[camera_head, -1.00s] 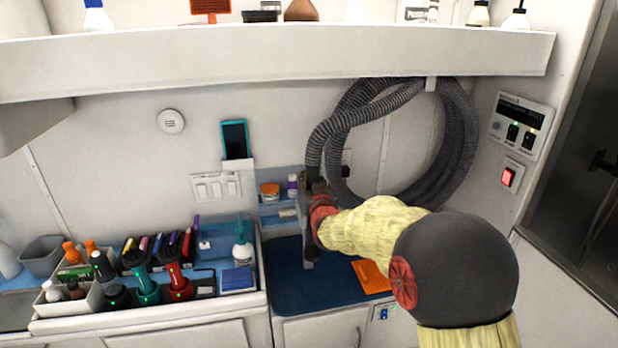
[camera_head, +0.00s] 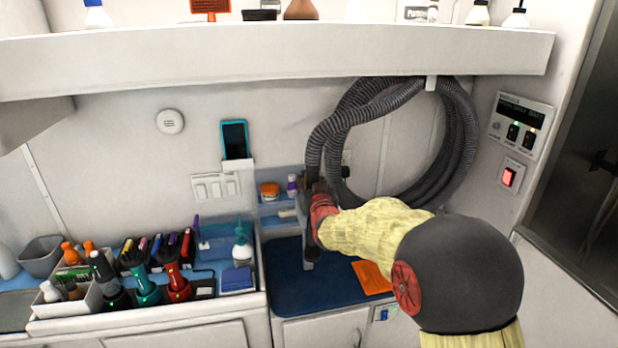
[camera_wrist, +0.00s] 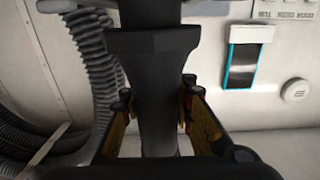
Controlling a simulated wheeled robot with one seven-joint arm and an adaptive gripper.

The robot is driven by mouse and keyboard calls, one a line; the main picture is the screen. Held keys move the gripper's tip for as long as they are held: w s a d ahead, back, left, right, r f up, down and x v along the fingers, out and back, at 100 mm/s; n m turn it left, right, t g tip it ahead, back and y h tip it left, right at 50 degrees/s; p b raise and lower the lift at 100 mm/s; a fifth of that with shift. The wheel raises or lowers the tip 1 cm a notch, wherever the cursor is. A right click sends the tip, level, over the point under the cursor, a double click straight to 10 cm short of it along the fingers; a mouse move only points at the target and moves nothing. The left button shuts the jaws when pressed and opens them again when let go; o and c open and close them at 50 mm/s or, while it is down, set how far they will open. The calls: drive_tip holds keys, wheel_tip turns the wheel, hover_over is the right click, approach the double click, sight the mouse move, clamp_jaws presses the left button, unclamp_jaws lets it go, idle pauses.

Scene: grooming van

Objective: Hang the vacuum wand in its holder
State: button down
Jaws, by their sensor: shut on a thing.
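The vacuum wand (camera_wrist: 155,90) is a dark tube that runs through the middle of the wrist view. My gripper (camera_wrist: 157,108) is shut on it, with a finger on each side. In the head view my gripper (camera_head: 318,190) is at the back wall above the blue counter mat, and my arm hides much of the wand. The grey ribbed hose (camera_head: 322,140) loops on the wall and comes down to the wand's upper end. The hose also shows at left in the wrist view (camera_wrist: 95,60). I cannot make out the holder clearly.
A phone in a wall mount (camera_head: 234,138) is left of my gripper, above several switches (camera_head: 216,186). A tray of bottles and clippers (camera_head: 150,322) stands at left. An orange card (camera_head: 372,278) lies on the blue mat (camera_head: 290,285). A white shelf (camera_head: 280,62) overhangs above.

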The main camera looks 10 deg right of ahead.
drive_tip(key=shift+f+b, duration=0.5)
drive_tip(key=shift+b, duration=0.15)
drive_tip(key=c, duration=2)
unclamp_jaws()
drive_tip(key=o, duration=0.6)
drive_tip(key=shift+o, duration=0.3)
drive_tip(key=shift+f, duration=0.2)
drive_tip(key=o, duration=0.7)
drive_tip(key=shift+r, duration=0.1)
drive_tip(key=shift+c, duration=0.2)
